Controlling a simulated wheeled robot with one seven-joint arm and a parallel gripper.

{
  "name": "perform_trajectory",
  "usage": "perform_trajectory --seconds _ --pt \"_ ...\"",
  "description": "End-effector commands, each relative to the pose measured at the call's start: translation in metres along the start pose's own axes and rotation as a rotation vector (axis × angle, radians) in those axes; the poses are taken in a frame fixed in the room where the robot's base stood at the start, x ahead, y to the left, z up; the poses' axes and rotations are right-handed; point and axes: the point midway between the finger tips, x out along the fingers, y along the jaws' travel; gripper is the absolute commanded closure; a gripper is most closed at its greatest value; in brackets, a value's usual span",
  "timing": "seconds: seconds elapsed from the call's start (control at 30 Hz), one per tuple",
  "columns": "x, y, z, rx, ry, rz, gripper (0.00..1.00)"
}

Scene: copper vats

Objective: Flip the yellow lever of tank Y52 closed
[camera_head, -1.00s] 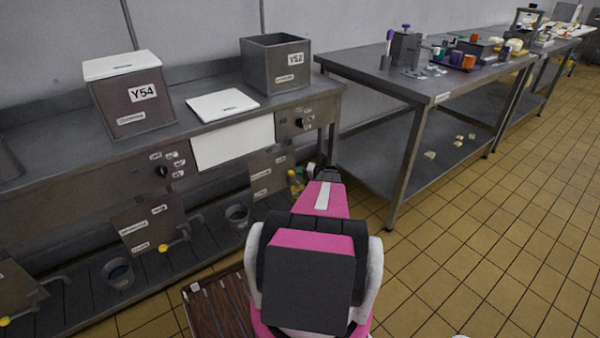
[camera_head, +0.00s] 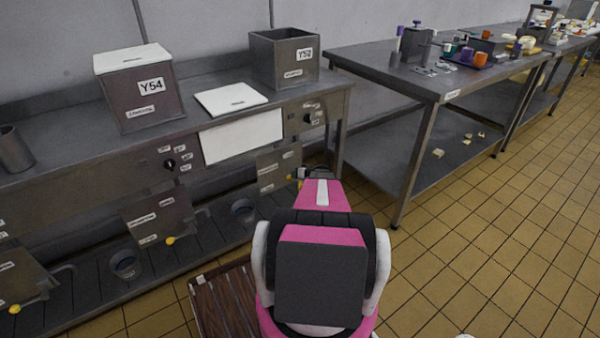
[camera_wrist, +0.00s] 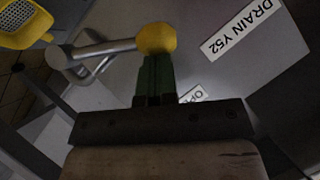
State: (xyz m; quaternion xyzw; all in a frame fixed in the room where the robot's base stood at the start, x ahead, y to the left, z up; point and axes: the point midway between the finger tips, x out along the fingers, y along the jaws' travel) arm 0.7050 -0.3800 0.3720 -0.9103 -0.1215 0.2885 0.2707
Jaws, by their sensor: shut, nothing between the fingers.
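Tank Y52 (camera_head: 268,65) is an open-topped grey metal box on the steel counter. In the wrist view, a metal pipe or rod (camera_wrist: 105,48) ends in a yellow knob (camera_wrist: 157,37), which appears to be the lever, beside a "DRAIN Y52" label (camera_wrist: 238,27). My gripper (camera_wrist: 158,60) is shut and empty. Its green fingertips are at the yellow knob and overlap its lower edge; I cannot tell whether they touch. Another label (camera_wrist: 192,95) is partly hidden by the gripper. In the head view my arm hides most of the gripper and lever.
A yellow perforated object (camera_wrist: 22,22) is at the wrist view's upper left. Tank Y54 (camera_head: 115,95) and a white lid (camera_head: 230,98) are on the counter. A steel table (camera_head: 385,72) stands to the right, and tiled floor (camera_head: 480,220) is clear in front of it.

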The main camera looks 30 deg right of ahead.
Motion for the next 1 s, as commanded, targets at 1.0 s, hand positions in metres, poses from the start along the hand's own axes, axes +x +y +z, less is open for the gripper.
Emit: perform_trajectory --seconds 1.0 --pt "0.041 0.0 0.06 -0.435 0.0 0.291 1.0"
